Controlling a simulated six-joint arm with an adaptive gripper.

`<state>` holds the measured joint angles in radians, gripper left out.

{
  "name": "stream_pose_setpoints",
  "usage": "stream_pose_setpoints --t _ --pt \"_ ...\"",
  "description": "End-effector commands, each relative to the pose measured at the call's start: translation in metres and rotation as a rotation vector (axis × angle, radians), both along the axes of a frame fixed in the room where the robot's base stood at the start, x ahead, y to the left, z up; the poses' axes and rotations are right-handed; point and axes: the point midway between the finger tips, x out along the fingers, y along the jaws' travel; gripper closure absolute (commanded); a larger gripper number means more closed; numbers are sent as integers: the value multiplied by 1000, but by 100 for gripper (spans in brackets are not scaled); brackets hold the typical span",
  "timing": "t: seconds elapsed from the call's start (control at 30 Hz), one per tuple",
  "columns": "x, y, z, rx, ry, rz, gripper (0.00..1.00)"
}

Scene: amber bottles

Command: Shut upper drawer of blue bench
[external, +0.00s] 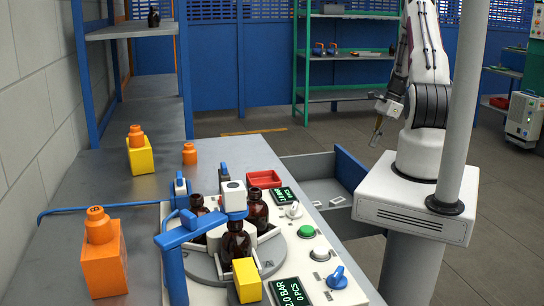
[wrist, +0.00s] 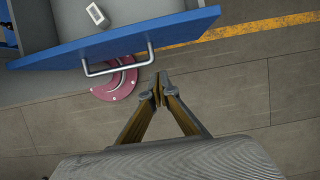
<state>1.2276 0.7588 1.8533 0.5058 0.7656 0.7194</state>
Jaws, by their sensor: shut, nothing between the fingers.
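The upper drawer (external: 318,184) of the blue bench stands pulled out on the bench's right side in the external view. Its inside is grey and its front panel is blue. In the wrist view the drawer front (wrist: 120,37) crosses the upper left, with a silver bar handle (wrist: 118,62) on it. My gripper (wrist: 157,90) is shut and empty. Its fingertips are just to the right of the handle and below the panel's edge, apart from both. In the external view my gripper (external: 376,138) hangs to the right of the drawer front, above the floor.
A small white block (wrist: 97,15) lies inside the drawer. The grey bench top (external: 90,190) carries amber bottles (external: 236,243), orange and yellow blocks, a red tray (external: 264,179) and control panels. A white pole (external: 462,110) stands by my arm. Open floor surrounds the gripper.

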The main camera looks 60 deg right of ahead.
Motion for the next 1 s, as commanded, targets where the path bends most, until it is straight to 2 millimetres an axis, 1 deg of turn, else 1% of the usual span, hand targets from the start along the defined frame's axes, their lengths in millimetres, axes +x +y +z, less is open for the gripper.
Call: stream_pose_setpoints --t 0.3,0.63,0.8,1.0 --pt "11 12 -38 3 1 1 100" --pt "21 23 -76 1 1 1 100" --pt "36 36 -75 -1 0 2 100" --pt "47 47 -75 0 0 1 100"
